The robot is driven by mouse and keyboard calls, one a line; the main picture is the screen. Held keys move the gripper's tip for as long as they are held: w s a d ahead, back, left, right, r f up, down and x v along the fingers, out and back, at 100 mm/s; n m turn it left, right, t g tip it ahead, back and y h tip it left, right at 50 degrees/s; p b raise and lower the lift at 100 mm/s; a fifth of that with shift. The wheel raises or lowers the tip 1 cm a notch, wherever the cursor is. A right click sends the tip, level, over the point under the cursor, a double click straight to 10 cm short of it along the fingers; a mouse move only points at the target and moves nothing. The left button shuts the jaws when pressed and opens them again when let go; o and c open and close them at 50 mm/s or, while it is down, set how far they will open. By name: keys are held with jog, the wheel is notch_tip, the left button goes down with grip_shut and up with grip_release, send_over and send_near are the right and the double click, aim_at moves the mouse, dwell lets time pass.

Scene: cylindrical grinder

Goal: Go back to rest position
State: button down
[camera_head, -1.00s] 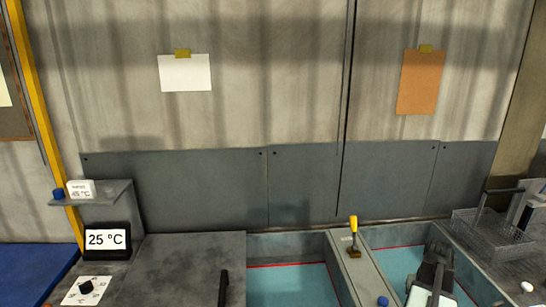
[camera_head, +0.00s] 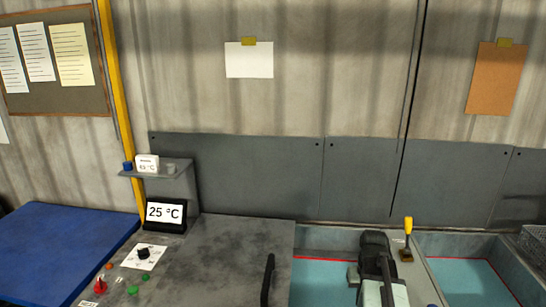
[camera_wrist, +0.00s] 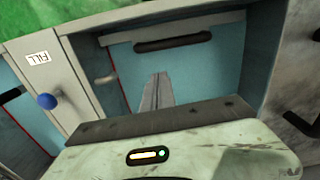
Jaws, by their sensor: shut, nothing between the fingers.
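My gripper (camera_wrist: 159,76) shows in the wrist view as two grey fingers lying together, shut and empty. They point over a teal panel with a dark slotted handle (camera_wrist: 172,42) and look apart from it, though the distance is hard to judge. In the head view my arm, dark and white, rises at the bottom, left of the yellow-topped lever (camera_head: 408,226). The fingertips cannot be made out there.
A grey worktop (camera_head: 225,245) carries a 25 °C display (camera_head: 165,212), a dial (camera_head: 144,253) and coloured buttons. A dark upright handle (camera_head: 267,280) stands left of my arm. A bare blue surface (camera_head: 55,245) lies at left. A wire basket (camera_head: 533,244) shows at right.

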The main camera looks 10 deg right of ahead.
jog(key=a+f+n+b, duration=0.1)
jog(key=a+f+n, duration=0.1)
jog(key=a, duration=2.2)
jog(key=shift+w+a+f+n+b, duration=0.25)
jog(key=shift+w+n+b, duration=0.15)
jog(key=shift+n, duration=0.1)
